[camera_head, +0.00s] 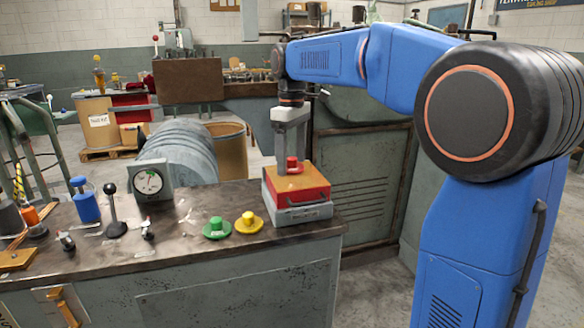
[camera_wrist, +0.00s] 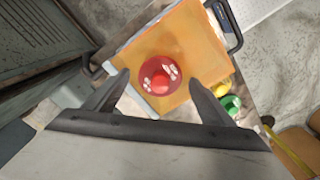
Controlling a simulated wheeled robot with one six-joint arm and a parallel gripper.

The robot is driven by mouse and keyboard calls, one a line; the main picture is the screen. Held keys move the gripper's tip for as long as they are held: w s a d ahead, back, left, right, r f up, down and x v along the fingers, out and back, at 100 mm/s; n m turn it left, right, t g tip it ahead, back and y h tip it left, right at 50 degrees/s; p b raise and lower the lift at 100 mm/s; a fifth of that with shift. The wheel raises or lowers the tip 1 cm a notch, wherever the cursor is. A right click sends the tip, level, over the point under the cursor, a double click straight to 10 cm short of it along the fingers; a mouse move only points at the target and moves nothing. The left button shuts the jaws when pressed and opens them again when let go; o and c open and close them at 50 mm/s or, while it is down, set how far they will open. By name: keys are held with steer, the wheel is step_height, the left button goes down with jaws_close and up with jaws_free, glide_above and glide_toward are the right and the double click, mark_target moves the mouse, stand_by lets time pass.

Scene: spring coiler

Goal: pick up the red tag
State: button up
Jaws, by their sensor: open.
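The red tag (camera_head: 292,164) is a round red disc with a raised knob. It sits on the orange top of a small red and grey box (camera_head: 297,208) at the right end of the bench. In the wrist view the red tag (camera_wrist: 160,75) lies ahead of my fingertips, roughly centred between them. My gripper (camera_head: 291,160) points down just above the box top. In the wrist view my gripper (camera_wrist: 158,80) is open, with a finger on each side of the tag and nothing held. Whether the fingertips touch the box top cannot be told.
A green tag (camera_head: 217,228) and a yellow tag (camera_head: 249,222) lie on the bench (camera_head: 190,262) left of the box. A dial gauge (camera_head: 152,181), a black-knobbed lever (camera_head: 113,205) and a blue bottle-like object (camera_head: 84,200) stand further left. The box has dark side handles.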

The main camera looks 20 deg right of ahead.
mark_target(292, 158)
steer(key=c, duration=1.1)
step_height(292, 158, up, 10)
